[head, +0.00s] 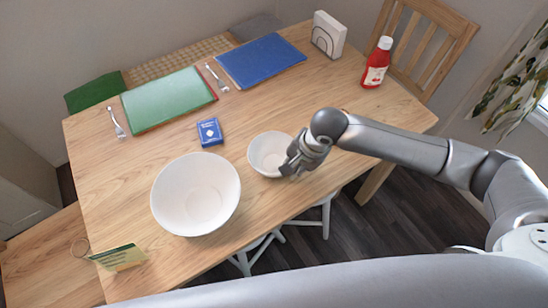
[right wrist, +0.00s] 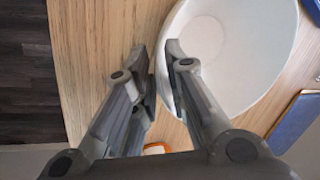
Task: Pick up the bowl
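A small white bowl (head: 268,152) stands upright near the middle of the wooden table. A larger white bowl (head: 196,196) stands to its left, nearer the front edge. My right gripper (head: 290,168) is at the small bowl's right front rim, pointing down. In the right wrist view the small bowl (right wrist: 235,50) fills the upper right. There my right gripper (right wrist: 158,55) has its fingers apart, one outside the bowl and one over its inside, with the rim between them. Whether either finger touches the wall cannot be told. My left gripper is not in view.
A blue card box (head: 210,132) lies behind the bowls on the table (head: 330,100). Green (head: 168,98) and blue (head: 262,60) placemats, forks, a napkin holder (head: 328,35) and a red bottle (head: 377,63) are farther back. A small sign (head: 120,258) stands front left.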

